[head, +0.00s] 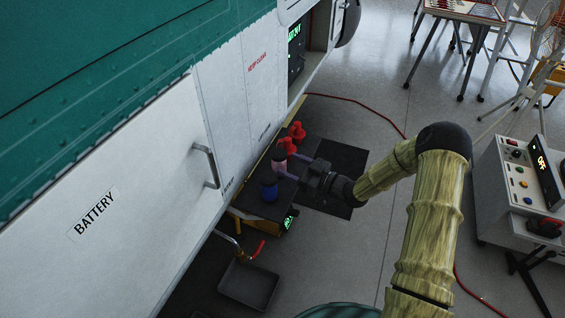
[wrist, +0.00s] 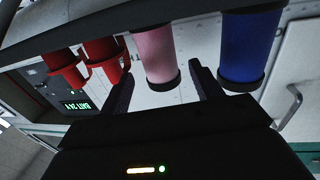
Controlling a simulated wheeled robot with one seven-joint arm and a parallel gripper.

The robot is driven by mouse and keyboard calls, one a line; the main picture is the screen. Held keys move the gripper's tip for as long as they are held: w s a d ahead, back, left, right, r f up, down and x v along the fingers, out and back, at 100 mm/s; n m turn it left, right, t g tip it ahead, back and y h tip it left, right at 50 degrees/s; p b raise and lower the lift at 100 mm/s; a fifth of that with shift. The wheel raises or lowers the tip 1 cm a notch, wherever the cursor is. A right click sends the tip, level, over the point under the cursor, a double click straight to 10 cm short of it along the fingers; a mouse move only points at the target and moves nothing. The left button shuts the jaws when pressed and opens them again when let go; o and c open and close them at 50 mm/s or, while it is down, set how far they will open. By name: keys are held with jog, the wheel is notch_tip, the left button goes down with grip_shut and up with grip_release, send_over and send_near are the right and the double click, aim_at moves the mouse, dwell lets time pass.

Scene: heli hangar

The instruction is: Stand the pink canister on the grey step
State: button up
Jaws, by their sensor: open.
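The pink canister (head: 279,157) stands upright on a dark stand (head: 262,208) beside the white panels. In the wrist view, which is upside down, the pink canister (wrist: 157,50) has a dark cap and shows between the two fingers. My gripper (head: 291,167) is open, with one finger on each side of the canister near its capped end. I see clear space beside the fingers; I cannot tell whether either touches it. I cannot clearly pick out a grey step in either view.
A blue canister (head: 269,188) stands close on the near side of the pink one. Red handled items (head: 297,131) stand on its far side. A dark tray (head: 249,284) lies on the floor in front. A red hose (head: 365,104) crosses the floor; a control console (head: 515,185) stands right.

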jog(key=v, duration=0.7)
jog(key=shift+d, duration=0.1)
jog(key=s+d+r+m+g+h, duration=0.1)
jog(key=s+d+r+m+h, duration=0.2)
jog(key=h, duration=0.4)
jog(key=s+d+r+m+g+h, duration=0.1)
jog(key=s+d+r+m+h, duration=0.15)
jog(key=d+m+h, duration=0.35)
jog(key=s+r+m+g+h, duration=0.1)
jog(key=s+r+g, duration=0.1)
jog(key=s, duration=0.6)
jog(key=s+r+m+g+h, duration=0.1)
jog(key=s+r+m+g, duration=0.1)
jog(key=s, duration=0.7)
jog(key=shift+h, duration=0.4)
